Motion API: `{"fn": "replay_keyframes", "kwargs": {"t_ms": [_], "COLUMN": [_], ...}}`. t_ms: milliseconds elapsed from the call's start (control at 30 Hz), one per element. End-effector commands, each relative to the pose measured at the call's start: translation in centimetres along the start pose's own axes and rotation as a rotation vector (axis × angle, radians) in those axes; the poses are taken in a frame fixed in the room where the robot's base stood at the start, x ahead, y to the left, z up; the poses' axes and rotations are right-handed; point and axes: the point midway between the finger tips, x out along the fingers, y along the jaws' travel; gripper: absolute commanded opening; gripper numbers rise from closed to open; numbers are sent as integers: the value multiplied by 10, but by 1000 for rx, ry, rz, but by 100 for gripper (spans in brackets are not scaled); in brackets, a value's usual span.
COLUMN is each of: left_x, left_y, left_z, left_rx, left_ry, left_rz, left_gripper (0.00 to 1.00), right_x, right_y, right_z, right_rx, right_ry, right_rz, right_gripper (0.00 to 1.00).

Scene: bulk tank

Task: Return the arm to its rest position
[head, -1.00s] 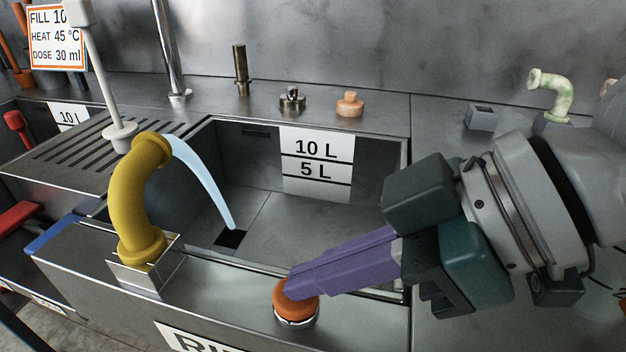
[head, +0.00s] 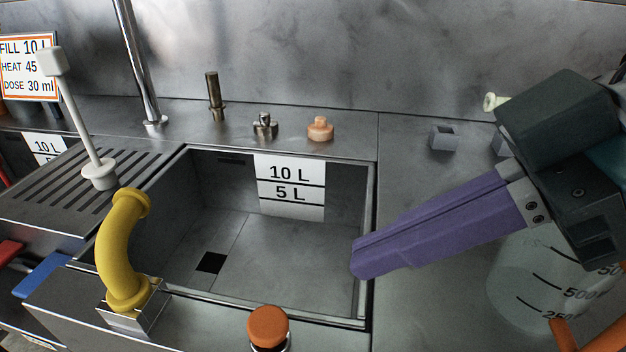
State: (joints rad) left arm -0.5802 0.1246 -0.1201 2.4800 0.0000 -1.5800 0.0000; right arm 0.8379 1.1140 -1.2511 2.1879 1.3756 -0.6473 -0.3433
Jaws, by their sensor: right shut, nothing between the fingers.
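My right gripper (head: 358,262) comes in from the right with its purple fingers shut and nothing between them. Its tips are above the right rim of the steel tank, apart from everything below. The orange button (head: 268,326) on the front ledge is clear of the fingers, to their lower left. The yellow curved spout (head: 120,250) stands on the left end of the ledge, and no water comes from it. My left gripper is not in view.
The sink tank (head: 270,262) with 10 L and 5 L marks looks empty. A clear graduated jug (head: 520,285) stands at right under my gripper. A white-handled plunger (head: 98,172) stands on the left drainer. A pale orange knob (head: 320,130) is on the back ledge.

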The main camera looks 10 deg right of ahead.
Motion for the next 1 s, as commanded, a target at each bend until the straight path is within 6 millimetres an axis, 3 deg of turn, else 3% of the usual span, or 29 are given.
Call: {"fn": "replay_keyframes", "kwargs": {"t_ms": [467, 567, 767, 900, 1000], "left_x": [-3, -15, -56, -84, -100], "left_y": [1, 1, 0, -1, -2], "left_z": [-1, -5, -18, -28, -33], "left_rx": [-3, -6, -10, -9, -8], "left_ry": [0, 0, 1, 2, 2], "left_rz": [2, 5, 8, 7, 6], "left_gripper": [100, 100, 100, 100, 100], "right_x": [-4, 0, 7, -6, -24], "right_y": [-4, -19, -56, -50, -39], "right_z": [-4, -15, -62, -76, -62], "right_rx": [-10, -39, -66, 82, 252], "right_ry": [0, -3, 12, -8, -68], "right_rz": [-7, -36, -17, 132, 258], "right_gripper": [0, 0, 0, 0, 0]}}
